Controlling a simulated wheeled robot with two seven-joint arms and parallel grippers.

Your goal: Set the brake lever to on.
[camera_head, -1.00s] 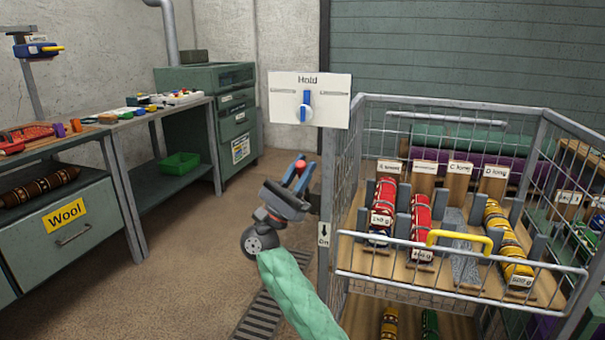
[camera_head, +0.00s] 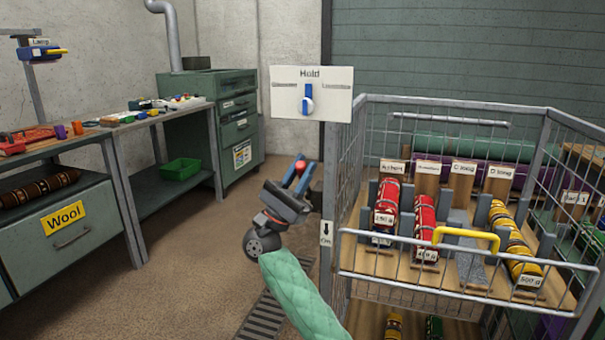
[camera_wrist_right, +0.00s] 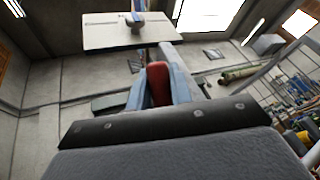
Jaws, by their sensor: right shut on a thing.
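The brake lever shows as a red grip (camera_head: 300,167) at the left post of the wire cart, and again in the right wrist view (camera_wrist_right: 158,82). My right gripper (camera_head: 296,176) is shut on this red grip, with a blue finger on each side of it. The rest of the lever is hidden by the gripper. An "On" label (camera_head: 326,234) with a downward arrow sits on the post, below and to the right of the gripper. My left gripper is not in view.
A white "Hold" sign (camera_head: 330,109) with a blue and white knob is fixed above the gripper. The wire cart (camera_head: 440,248) with labelled rolls and a yellow handle (camera_head: 465,234) stands to the right. A workbench (camera_head: 100,290) stands at left; the floor between is mostly clear.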

